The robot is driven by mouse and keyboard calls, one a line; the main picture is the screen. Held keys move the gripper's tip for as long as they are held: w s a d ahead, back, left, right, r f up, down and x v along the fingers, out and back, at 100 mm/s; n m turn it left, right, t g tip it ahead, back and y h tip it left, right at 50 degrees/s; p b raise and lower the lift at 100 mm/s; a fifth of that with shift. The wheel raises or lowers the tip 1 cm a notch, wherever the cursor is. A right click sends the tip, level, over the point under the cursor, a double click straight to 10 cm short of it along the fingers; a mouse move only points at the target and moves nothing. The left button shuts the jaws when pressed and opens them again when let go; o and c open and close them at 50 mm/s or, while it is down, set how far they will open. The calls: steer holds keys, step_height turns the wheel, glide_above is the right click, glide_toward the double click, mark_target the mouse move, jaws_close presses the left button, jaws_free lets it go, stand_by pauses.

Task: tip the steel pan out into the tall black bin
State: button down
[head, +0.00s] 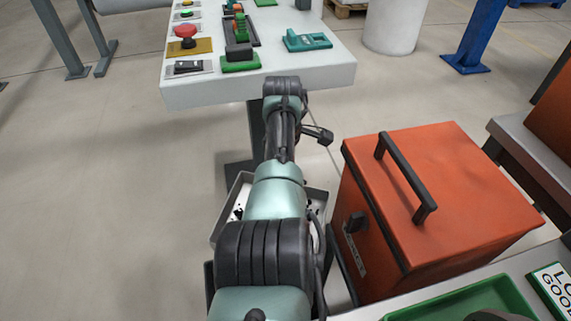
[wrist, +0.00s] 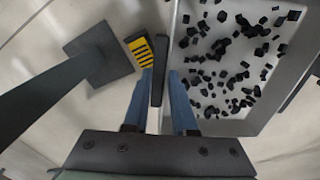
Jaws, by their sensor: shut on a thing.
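The steel pan (wrist: 222,128) fills the right of the wrist view, with many small black pieces (wrist: 235,75) loose on its pale floor. In the head view part of the pan (head: 231,201) shows beneath my arm, which covers most of it. My gripper (wrist: 160,78) is shut on the pan at its left side, with a dark upright strip, seemingly its handle, between the two blue fingers. The pan appears held above the floor. In the head view my gripper is hidden by the arm. I cannot make out the tall black bin for certain.
An orange box (head: 465,185) with a black handle stands close to the right of my arm. A white control table (head: 260,92) with buttons is ahead. A green tray (head: 465,303) lies at lower right. A dark foot plate (wrist: 100,55) is left of the gripper. Floor is open at left.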

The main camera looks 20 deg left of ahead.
steer(key=shift+s+r+t+p, duration=0.5)
steer(key=shift+r+t+p, duration=0.3)
steer(key=shift+p, duration=3.6)
steer(key=shift+s+r+p, duration=0.15)
steer(key=shift+r+p, duration=0.2)
steer(key=shift+p, duration=0.85)
steer(key=shift+p, duration=0.45)
steer(key=t+p, duration=0.1)
steer(key=p, duration=0.1)
steer(key=r+p, duration=0.1)
steer(key=p, duration=0.1)
steer(key=shift+s+r+t+p, duration=0.2)
steer(key=shift+s+t+p, duration=0.2)
steer(key=s+r+t+b, duration=0.3)
steer(key=s+t+b, duration=0.1)
steer(key=s, duration=0.3)
steer(key=s+d+r+t+y+b, duration=0.1)
steer(key=s+r+t+b, duration=0.1)
steer(key=s+t, duration=0.5)
steer(key=shift+r+b, duration=0.4)
steer(key=shift+b, duration=0.45)
